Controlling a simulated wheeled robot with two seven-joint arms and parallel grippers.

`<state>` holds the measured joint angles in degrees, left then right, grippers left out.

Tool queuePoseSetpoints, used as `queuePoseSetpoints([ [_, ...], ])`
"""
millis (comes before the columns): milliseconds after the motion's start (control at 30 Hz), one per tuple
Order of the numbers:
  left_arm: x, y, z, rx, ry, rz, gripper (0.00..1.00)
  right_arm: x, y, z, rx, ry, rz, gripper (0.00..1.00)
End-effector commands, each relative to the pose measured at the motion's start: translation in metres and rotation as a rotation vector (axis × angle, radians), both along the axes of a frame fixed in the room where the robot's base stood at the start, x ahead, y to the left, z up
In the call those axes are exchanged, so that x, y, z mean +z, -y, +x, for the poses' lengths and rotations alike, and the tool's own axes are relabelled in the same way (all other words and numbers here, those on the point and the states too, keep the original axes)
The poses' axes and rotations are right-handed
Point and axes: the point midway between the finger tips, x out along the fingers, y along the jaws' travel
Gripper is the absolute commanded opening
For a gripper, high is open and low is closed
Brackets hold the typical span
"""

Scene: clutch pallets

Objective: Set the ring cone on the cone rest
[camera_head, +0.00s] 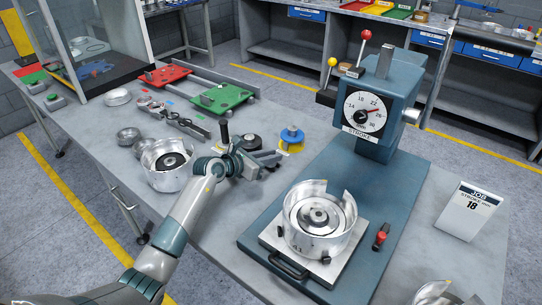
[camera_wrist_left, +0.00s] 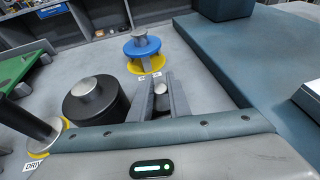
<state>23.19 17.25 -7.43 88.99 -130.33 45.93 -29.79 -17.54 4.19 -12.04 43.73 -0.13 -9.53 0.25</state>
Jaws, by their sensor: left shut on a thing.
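My left gripper (camera_head: 268,160) is low over the bench, behind the open metal drum and left of the press base. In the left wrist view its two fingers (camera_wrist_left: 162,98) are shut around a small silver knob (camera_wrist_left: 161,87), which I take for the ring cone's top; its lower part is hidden. Just beyond stands a blue disc with a silver knob (camera_wrist_left: 142,46) over a yellow ring (camera_wrist_left: 148,66) with a small label, also seen in the head view (camera_head: 291,134). I cannot tell which spot is the cone rest. My right gripper is not in view.
A black disc with a silver top (camera_wrist_left: 92,100) and an upright black-handled tool (camera_wrist_left: 28,122) stand left of the fingers. A notched drum (camera_head: 168,166) is at left. The press (camera_head: 376,105) holds another drum (camera_head: 320,222). Green and red trays (camera_head: 222,97) lie behind.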

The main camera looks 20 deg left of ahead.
Motion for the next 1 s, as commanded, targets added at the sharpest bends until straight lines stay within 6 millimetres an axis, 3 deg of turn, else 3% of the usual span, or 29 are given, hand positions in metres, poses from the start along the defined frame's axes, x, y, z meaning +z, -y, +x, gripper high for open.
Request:
queuePoseSetpoints([
  [367, -0.001, 0.000, 0.000, 0.000, 0.000, 0.000, 0.00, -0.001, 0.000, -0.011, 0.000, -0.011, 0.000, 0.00],
  [400, -0.001, 0.000, 0.000, 0.000, 0.000, 0.000, 0.26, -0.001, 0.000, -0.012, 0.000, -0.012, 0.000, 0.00],
  [467, -0.001, 0.000, 0.000, 0.000, 0.000, 0.000, 0.38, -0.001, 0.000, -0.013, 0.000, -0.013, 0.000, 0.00],
  [1000, -0.001, 0.000, 0.000, 0.000, 0.000, 0.000, 0.38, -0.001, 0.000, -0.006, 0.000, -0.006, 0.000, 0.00],
])
